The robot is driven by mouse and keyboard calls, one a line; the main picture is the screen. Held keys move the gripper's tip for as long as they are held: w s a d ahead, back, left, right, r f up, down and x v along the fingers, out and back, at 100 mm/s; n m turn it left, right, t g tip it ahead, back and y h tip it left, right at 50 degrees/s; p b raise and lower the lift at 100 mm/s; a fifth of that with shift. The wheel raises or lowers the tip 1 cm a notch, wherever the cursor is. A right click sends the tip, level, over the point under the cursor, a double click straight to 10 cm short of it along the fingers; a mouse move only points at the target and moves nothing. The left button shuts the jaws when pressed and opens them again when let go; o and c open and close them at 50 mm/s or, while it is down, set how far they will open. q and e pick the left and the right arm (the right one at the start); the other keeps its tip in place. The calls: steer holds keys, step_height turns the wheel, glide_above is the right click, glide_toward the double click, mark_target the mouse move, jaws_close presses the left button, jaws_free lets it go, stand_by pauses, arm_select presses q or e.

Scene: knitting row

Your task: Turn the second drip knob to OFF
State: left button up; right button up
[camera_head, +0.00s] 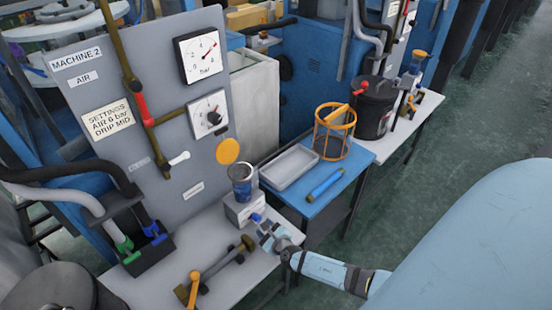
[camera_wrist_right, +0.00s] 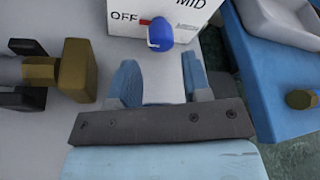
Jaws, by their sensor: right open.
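A blue drip knob (camera_wrist_right: 160,35) sits on the front of a white box (camera_wrist_right: 110,22) lettered OFF and MID in the right wrist view. A red mark lies beside OFF, left of the knob, and a pale piece shows at the knob's lower left; its exact setting is unclear. In the head view the box (camera_head: 236,213) carries a blue-and-clear cup (camera_head: 240,180), with the knob (camera_head: 257,218) at its front. My right gripper (camera_wrist_right: 160,74) is open and empty, its fingers apart and pointing at the knob, just short of it. My left gripper is not in view.
A brass fitting (camera_wrist_right: 72,70) lies left of the gripper on the bench. The grey MACHINE 2 panel (camera_head: 150,95) rises behind.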

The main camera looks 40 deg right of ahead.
steer(key=v, duration=0.7)
steer(key=shift+s+a+r, duration=0.1)
steer(key=shift+s+r, duration=0.1)
steer(key=shift+s, duration=0.45)
steer(key=shift+a+m+p, duration=0.1)
steer(key=shift+m+p, duration=0.2)
steer(key=s+a+r+n+g+y+p, duration=0.1)
steer(key=s+a+r+n, duration=0.5)
steer(key=n, duration=1.1)
steer(key=s+a+r+n+g+y+p, duration=0.1)
steer(key=s+a+r+n+y, duration=0.3)
steer(key=n, duration=1.4)
steer(key=s+a+r+g, duration=0.1)
steer(key=s+a+r, duration=0.2)
steer(key=a, duration=0.1)
steer(key=shift+s+a+r, duration=0.2)
steer(key=shift+a+r, duration=0.05)
